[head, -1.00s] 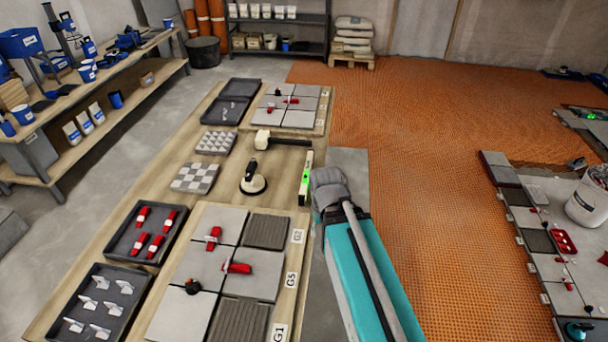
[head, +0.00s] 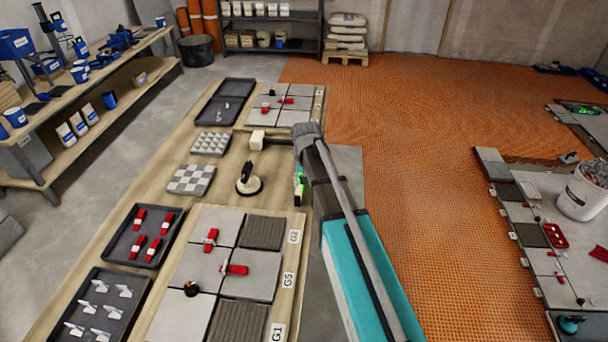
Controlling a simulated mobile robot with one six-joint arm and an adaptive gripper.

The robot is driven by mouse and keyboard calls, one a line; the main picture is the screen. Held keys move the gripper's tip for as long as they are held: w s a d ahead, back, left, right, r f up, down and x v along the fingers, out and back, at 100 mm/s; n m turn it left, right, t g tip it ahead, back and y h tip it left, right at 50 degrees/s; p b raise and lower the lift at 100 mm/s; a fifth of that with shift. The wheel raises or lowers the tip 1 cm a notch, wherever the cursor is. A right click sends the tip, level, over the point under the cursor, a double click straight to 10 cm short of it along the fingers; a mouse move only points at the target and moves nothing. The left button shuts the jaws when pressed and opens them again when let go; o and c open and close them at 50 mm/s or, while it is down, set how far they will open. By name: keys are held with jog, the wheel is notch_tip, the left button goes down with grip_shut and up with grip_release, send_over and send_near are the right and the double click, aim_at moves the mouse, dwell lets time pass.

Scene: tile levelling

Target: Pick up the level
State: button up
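Grey tiles with red clamps (head: 234,269) lie in front. A checkered tile sample (head: 191,179) and a tray of red parts (head: 146,237) are at left.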

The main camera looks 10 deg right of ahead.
jog(key=m+p, duration=0.1)
send_near(300, 186)
jog(key=w+r, duration=0.2)
jog(key=w, duration=0.1)
jog(key=shift+s+d+f, duration=0.15)
jog(key=shift+d, duration=0.05)
jog(key=shift+f, duration=0.1)
notch_tip(300, 186, down, 8)
jog(key=b, duration=0.8)
jog(key=shift+f+b, duration=0.25)
jog(key=shift+b, duration=0.1)
jog(key=shift+s, duration=0.1)
jog(key=f+b, duration=0.3)
jog(key=shift+s+f, duration=0.2)
jog(key=shift+s, duration=0.1)
jog(key=shift+f+b, duration=0.9)
jog(key=shift+b, duration=0.2)
grip_shut()
